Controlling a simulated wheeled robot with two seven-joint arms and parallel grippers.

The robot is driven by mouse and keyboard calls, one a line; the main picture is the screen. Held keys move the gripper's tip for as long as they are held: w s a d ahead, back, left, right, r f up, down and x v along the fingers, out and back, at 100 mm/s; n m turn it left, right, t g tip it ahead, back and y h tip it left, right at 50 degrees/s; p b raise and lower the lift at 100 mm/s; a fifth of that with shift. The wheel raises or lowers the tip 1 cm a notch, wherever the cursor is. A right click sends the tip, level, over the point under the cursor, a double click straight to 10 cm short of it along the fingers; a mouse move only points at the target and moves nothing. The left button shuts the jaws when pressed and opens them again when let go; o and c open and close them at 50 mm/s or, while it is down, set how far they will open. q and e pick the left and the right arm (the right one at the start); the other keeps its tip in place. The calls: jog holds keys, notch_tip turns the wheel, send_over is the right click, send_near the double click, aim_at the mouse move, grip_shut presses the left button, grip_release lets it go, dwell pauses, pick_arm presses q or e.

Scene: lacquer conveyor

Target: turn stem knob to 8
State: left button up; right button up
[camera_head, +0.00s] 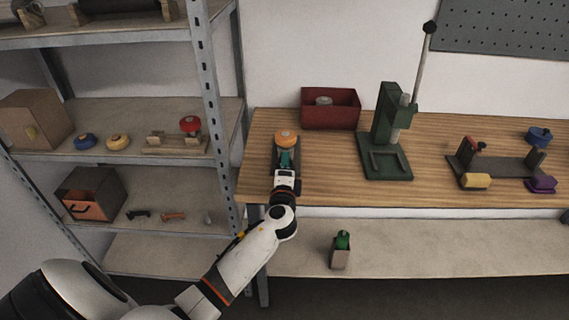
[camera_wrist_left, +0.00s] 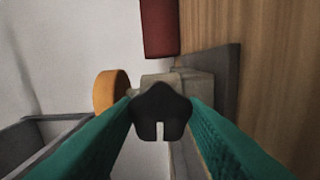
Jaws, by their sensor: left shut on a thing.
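My left gripper (camera_head: 287,158) reaches over the left end of the wooden bench to a small fixture with an orange round top (camera_head: 285,136). In the left wrist view its green fingers (camera_wrist_left: 160,118) are shut on a dark lobed knob (camera_wrist_left: 160,103). The knob has a pale mark at its lower middle and sits in front of a grey block. The orange disc (camera_wrist_left: 108,90) shows just left of it. In the head view the knob is hidden by the gripper. No numbers or scale can be read. My right gripper is out of view.
A red bin (camera_head: 330,113) stands behind the fixture, and a green press (camera_head: 385,140) to its right. A clamp-like fixture (camera_head: 497,165) is farther right. A metal shelf (camera_head: 211,80) rises close on the left. The bench between fixture and press is clear.

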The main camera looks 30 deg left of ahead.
pick_arm(q)
jog(key=m+p, duration=0.1)
jog(key=m, duration=0.2)
jog(key=shift+r+m+p, duration=0.1)
jog(key=shift+m+p, duration=0.25)
jog(key=shift+m, duration=0.05)
jog(key=m+p, duration=0.1)
jog(key=m, duration=0.2)
jog(key=shift+m+p, duration=0.3)
jog(key=shift+p, duration=0.1)
jog(key=m+p, duration=0.3)
jog(key=m, duration=0.2)
jog(key=shift+f+m+p, duration=0.2)
jog(key=shift+m+p, duration=0.45)
jog(key=shift+m, duration=0.75)
jog(key=o, duration=1)
